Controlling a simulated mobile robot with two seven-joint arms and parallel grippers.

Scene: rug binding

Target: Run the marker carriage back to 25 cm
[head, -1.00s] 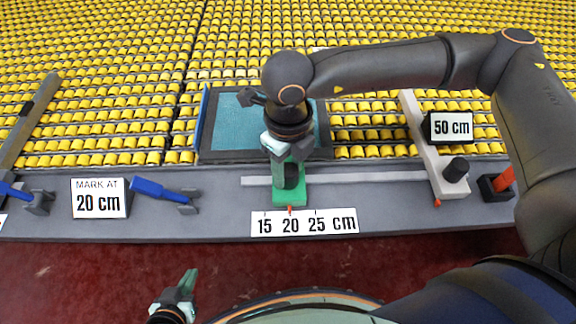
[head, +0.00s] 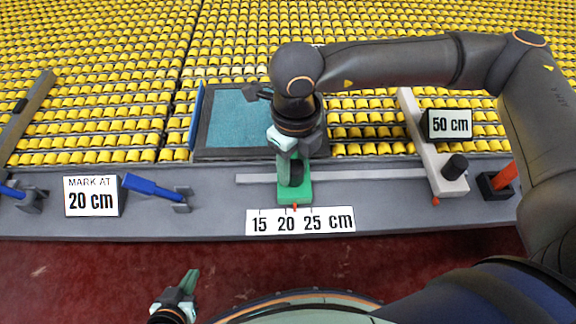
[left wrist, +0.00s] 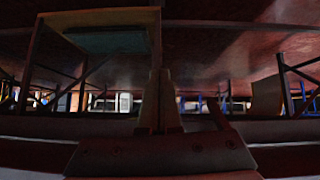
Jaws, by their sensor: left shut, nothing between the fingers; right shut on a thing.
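The green marker carriage (head: 294,192) sits on the pale rail (head: 375,175) along the grey bench edge. Its red pointer (head: 295,207) stands a little right of the 20 mark on the scale (head: 300,221), short of the 25 mark. My right gripper (head: 292,168) comes down from above and is shut on the dark knob of the carriage, which it partly hides. My left gripper (head: 185,285) is shut and empty, below the bench's front edge over the red floor. Its fingers also show in the left wrist view (left wrist: 160,105).
A "MARK AT 20 cm" sign (head: 92,197) and a blue-handled tool (head: 155,188) stand left of the scale. A pale arm with a black knob (head: 455,167) and a "50 cm" sign (head: 449,124) is at the right. The rail between is clear.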

